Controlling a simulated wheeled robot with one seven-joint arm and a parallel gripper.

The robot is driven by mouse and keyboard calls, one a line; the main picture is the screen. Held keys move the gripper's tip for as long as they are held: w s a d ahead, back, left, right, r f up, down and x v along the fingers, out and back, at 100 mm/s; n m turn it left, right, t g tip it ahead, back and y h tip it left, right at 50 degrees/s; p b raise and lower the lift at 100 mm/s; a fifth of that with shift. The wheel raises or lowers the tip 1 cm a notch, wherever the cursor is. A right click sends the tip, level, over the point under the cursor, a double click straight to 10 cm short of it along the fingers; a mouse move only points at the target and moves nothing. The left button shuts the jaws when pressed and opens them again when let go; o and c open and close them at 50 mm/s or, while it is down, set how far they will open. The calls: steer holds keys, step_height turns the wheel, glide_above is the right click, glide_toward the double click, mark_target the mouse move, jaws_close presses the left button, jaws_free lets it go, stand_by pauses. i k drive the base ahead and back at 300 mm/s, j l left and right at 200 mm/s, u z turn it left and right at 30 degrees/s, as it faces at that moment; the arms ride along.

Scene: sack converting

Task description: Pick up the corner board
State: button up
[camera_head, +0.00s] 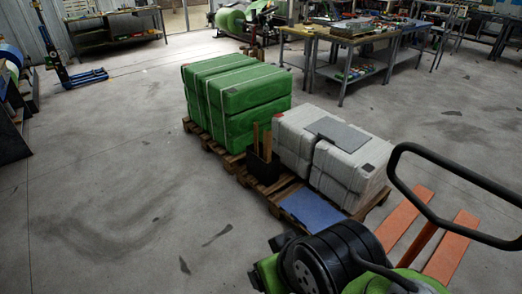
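Tan upright boards (257,137), which look like corner boards, stand in a small black bin (263,170). The bin is on the pallets, between a green stack and pale wrapped bales. Their lower ends are hidden inside the bin, and I cannot tell exactly how many there are. My gripper cannot be made out in this view.
Green strapped bales (236,97) stand behind the bin on a wooden pallet (211,144). Pale bales (345,174) and a blue sheet (312,209) are to the right. Orange forks (452,250) and a black looped handle (449,160) occupy the lower right. Left floor is clear.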

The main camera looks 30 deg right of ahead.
mark_target(266, 136)
steer(key=i+z, duration=0.15)
steer(key=i, duration=0.55)
steer(key=i+j+z, duration=0.1)
steer(key=i, duration=0.65)
steer(key=i+j+z, duration=0.15)
steer(key=i, duration=0.55)
steer(key=i+l+z, duration=0.1)
steer(key=i+l, duration=0.15)
steer(key=i, duration=0.2)
steer(key=i+l+z, duration=0.1)
steer(key=i+l, duration=0.15)
steer(key=i, duration=0.2)
